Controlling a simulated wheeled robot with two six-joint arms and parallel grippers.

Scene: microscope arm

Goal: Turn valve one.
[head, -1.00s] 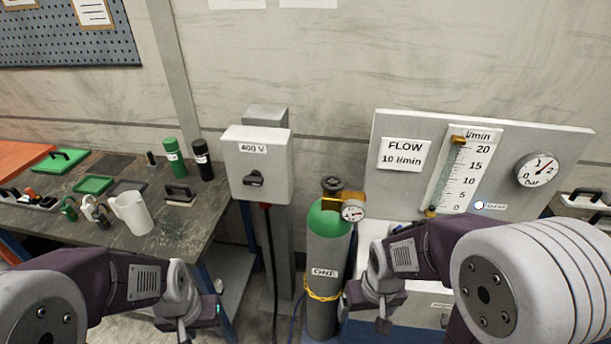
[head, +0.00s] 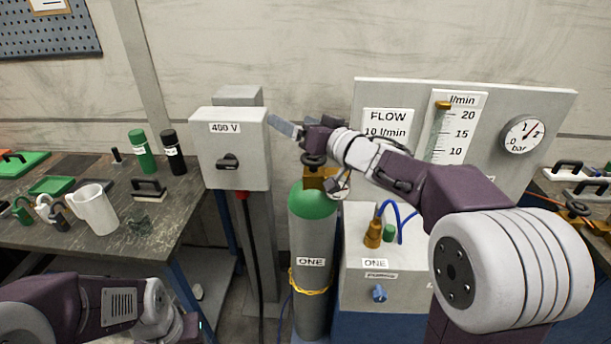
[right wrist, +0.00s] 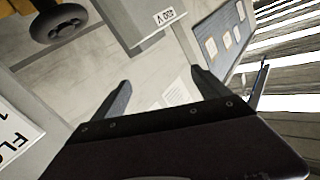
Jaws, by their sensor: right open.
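The green-topped grey cylinder labelled ONE (head: 313,234) stands upright, with a dark handwheel valve (head: 313,159) on top. Brass fittings sit just below the wheel and my right arm partly hides the gauge there. My right gripper (head: 300,128) is open and empty, above the handwheel and close to it in the head view. In the right wrist view the handwheel (right wrist: 58,23) is at the upper left, outside the open fingers (right wrist: 162,77). My left gripper (head: 187,326) is low at the bottom edge; its jaws cannot be made out.
The 400 V switch box (head: 229,147) stands close left of the right gripper. A flow panel (head: 400,96) with a gauge (head: 522,137) is behind my right arm. A grey box with a second ONE label (head: 375,263) carries a brass fitting and blue hoses. A cluttered workbench (head: 110,235) is left.

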